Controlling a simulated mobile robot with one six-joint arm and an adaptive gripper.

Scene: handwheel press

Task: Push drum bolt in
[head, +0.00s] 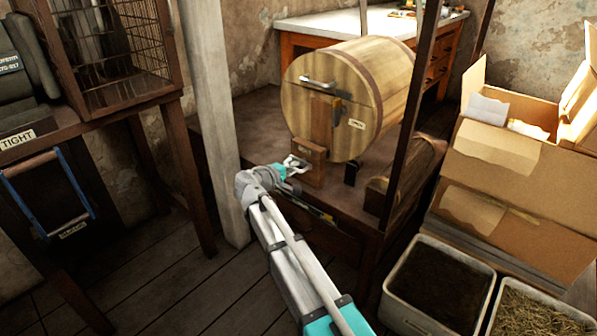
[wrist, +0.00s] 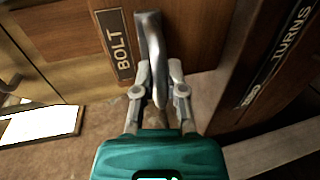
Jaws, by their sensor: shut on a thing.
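The wooden drum (head: 388,82) lies on its side on a low brown table, its round end facing me. In the wrist view a plate reading BOLT (wrist: 118,45) is fixed to brown wood. Beside the plate, the grey metal drum bolt handle (wrist: 150,38) runs down between my fingers. In the head view my gripper (head: 294,166) is at the block's left side, and the bolt is too small there to make out clearly.
A wooden post with a TURNS plate (wrist: 277,58) stands close right of my gripper in the wrist view. In the head view a pale post (head: 212,120) rises at left. Cardboard boxes (head: 500,190) and two bins, one of dark soil (head: 388,300), stand at right.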

